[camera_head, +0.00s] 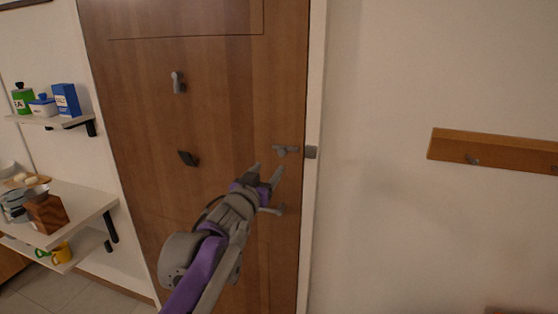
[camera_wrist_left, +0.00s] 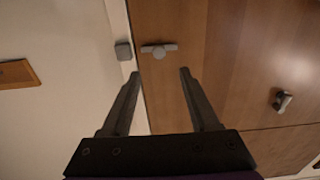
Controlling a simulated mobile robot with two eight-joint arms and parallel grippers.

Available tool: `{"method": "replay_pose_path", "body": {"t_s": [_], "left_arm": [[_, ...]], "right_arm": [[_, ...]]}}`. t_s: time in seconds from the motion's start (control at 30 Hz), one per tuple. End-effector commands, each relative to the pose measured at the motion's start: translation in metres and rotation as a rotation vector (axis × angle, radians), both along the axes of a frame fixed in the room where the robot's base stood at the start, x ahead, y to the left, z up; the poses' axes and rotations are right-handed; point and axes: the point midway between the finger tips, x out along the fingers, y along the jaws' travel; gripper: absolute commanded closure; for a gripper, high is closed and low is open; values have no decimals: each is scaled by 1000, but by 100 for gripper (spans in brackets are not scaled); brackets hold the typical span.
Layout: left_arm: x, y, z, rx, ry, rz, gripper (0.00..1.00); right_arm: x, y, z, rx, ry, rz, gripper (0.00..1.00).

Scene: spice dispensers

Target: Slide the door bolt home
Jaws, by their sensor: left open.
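The door bolt (camera_head: 284,150) is a small grey bar with a round knob on the right edge of the brown wooden door (camera_head: 225,120). Its square grey keeper (camera_head: 311,152) sits on the white frame, with a gap between bar and keeper. The left wrist view also shows the bolt (camera_wrist_left: 159,50) and the keeper (camera_wrist_left: 124,50) to its left. My left gripper (camera_head: 268,168) is open and empty, just below and left of the bolt in the head view. In the wrist view its fingertips (camera_wrist_left: 159,73) point toward the bolt, apart from it. My right gripper is not in view.
A grey door handle (camera_head: 272,210) lies below the bolt, close beside my left gripper. Hooks (camera_head: 177,82) and (camera_head: 188,158) are on the door. Shelves (camera_head: 85,205) with containers stand at left. A wooden hook rail (camera_head: 490,150) hangs at right; the wall between is bare.

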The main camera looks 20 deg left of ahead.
Motion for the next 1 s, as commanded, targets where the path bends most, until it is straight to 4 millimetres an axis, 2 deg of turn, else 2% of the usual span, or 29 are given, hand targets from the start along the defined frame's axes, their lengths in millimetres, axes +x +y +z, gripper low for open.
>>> {"method": "replay_pose_path", "body": {"t_s": [0.3, 0.5, 0.7, 1.0], "left_arm": [[55, -2, 2, -1, 1, 1, 39], [84, -3, 2, -1, 1, 1, 39], [97, -4, 1, 0, 2, 2, 39], [99, -4, 0, 0, 2, 2, 39]], "right_arm": [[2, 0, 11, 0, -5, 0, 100], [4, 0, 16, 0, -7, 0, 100], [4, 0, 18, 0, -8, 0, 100], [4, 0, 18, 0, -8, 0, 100]]}}
